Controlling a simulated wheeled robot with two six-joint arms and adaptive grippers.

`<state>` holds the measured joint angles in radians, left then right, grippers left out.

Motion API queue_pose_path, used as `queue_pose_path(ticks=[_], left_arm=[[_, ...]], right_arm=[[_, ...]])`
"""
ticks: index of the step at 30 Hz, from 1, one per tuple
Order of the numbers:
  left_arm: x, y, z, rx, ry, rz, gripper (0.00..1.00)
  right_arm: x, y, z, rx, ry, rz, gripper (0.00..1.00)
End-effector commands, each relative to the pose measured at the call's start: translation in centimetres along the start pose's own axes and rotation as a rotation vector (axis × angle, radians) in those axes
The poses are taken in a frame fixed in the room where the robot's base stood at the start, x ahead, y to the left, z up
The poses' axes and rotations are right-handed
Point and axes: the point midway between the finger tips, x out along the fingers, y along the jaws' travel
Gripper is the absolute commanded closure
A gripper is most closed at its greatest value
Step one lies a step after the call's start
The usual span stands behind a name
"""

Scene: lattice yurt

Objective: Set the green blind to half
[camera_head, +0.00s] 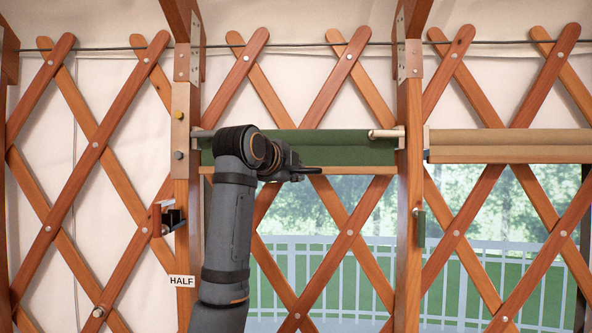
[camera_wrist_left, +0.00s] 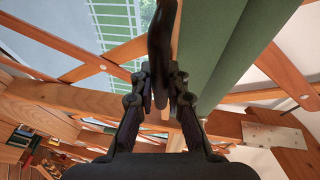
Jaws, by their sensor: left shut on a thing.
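The green blind (camera_head: 345,150) hangs across the upper part of the middle window opening, just below a pale roller (camera_head: 385,133). A wooden bar (camera_head: 350,170) runs along its lower edge. The green cloth (camera_wrist_left: 235,50) also shows in the left wrist view. My left gripper (camera_head: 297,170) is at the blind's lower edge, in front of it. In the left wrist view its fingers (camera_wrist_left: 160,85) are shut on a dark pull handle (camera_wrist_left: 162,35). My forearm covers the blind's left part. A white HALF label (camera_head: 181,281) is on the left post. The right gripper is not in view.
A tan blind (camera_head: 510,143) hangs at the right. A small dark fitting (camera_head: 174,219) sticks out by the left post, and a green tag (camera_head: 421,228) is on the right post. Crossed wooden slats (camera_head: 345,235) stand in the opening below the green blind.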

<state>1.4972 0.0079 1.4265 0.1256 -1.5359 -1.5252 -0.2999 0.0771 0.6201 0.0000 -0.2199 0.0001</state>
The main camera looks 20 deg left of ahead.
Motion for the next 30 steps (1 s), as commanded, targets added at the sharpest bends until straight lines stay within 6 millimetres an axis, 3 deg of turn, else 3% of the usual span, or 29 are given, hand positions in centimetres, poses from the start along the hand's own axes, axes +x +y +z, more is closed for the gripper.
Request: queue_pose_path(ticks=[1, 9, 18, 24, 30], left_arm=[[0.5, 2.5, 0.2, 0.000, 0.000, 0.003, 1.00], [2.2, 11.7, 0.9, -0.001, 0.000, 0.005, 1.00], [3.9, 20.8, 1.5, 0.000, 0.000, 0.004, 1.00], [4.6, 24.9, 1.8, 0.000, 0.000, 0.003, 1.00], [5.0, 27.1, 2.0, 0.000, 0.000, 0.003, 1.00]], right_arm=[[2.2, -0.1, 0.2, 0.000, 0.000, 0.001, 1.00], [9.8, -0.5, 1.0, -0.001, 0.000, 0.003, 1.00], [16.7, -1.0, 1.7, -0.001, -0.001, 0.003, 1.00], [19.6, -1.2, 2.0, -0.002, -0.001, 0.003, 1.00], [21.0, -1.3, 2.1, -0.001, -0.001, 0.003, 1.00]])
